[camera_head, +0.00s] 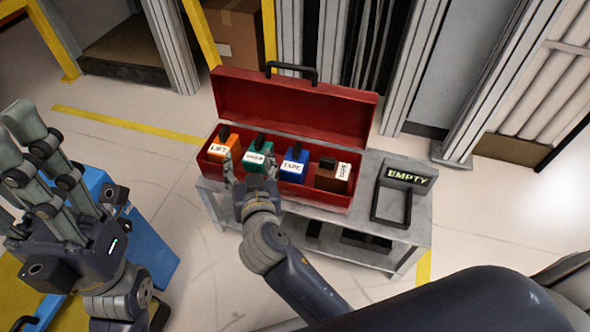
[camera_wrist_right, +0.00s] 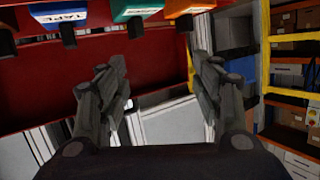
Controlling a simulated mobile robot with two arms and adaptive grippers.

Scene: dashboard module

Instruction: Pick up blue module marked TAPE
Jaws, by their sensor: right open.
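The blue module marked TAPE (camera_head: 293,165) stands in the open red toolbox (camera_head: 296,97), between a green module (camera_head: 258,160) and a brown module (camera_head: 331,176). An orange module (camera_head: 222,146) is at the left end. My right gripper (camera_head: 249,165) is open and empty, in front of the green module and left of the blue one, hiding part of the green one. In the right wrist view, the blue module (camera_wrist_right: 58,12) and its black handle show at the top left, outside the gap between my fingers (camera_wrist_right: 160,65). My left gripper (camera_head: 32,150) is at the far left, apart from the toolbox.
The toolbox stands on a grey table (camera_head: 365,225). A black frame with an EMPTY sign (camera_head: 407,177) is on the table right of the toolbox. The raised lid and black carry handle are behind the modules. A blue case (camera_head: 150,240) is near my left arm.

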